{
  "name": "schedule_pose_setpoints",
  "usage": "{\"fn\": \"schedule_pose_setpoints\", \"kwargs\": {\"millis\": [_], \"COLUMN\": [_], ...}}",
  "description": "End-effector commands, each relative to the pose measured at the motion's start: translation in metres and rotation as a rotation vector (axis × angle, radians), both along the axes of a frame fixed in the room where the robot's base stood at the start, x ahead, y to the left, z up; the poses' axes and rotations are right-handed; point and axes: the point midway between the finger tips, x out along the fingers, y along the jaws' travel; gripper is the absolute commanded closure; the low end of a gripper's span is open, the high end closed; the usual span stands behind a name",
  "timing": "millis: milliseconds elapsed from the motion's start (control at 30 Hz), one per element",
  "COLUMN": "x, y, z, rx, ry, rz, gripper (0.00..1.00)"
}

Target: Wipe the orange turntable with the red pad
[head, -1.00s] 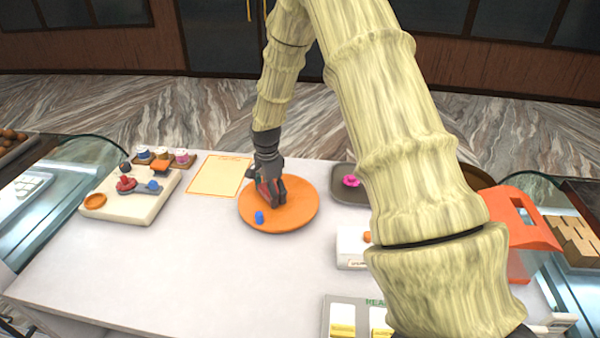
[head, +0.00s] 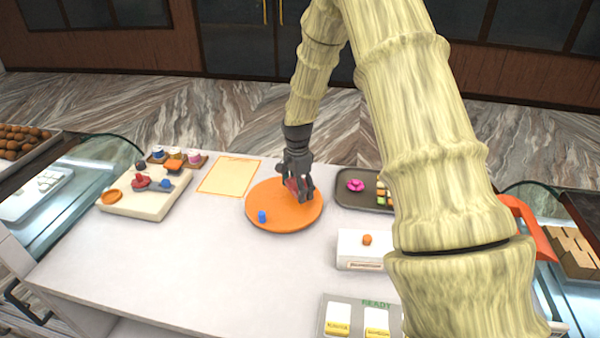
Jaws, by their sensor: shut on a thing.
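The orange turntable (head: 272,217) is a round disc on the white counter, near the middle of the head view. My gripper (head: 299,195) points down over the right part of the disc. It is shut on the red pad (head: 291,185), which shows as a small red patch between the dark fingers. The fingers hide most of the pad, and I cannot tell whether it touches the disc. A small blue piece (head: 262,217) stands on the left front part of the turntable.
A cream board (head: 150,197) with small pieces stands left, near an orange-edged sheet (head: 230,176). A dark tray (head: 352,201) with a pink item lies right. A white box (head: 357,255) and a READY tray (head: 357,316) are nearer. The front left counter is clear.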

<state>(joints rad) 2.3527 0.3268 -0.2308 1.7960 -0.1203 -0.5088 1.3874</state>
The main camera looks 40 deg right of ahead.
Motion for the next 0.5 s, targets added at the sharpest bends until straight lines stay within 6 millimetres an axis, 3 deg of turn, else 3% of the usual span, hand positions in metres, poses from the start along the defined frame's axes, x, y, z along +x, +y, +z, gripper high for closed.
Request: {"fn": "schedule_pose_setpoints", "kwargs": {"millis": [500], "x": [0.002], "y": [0.003], "z": [0.047], "rx": [0.0], "ry": [0.001], "rz": [0.005], "gripper": [0.59]}}
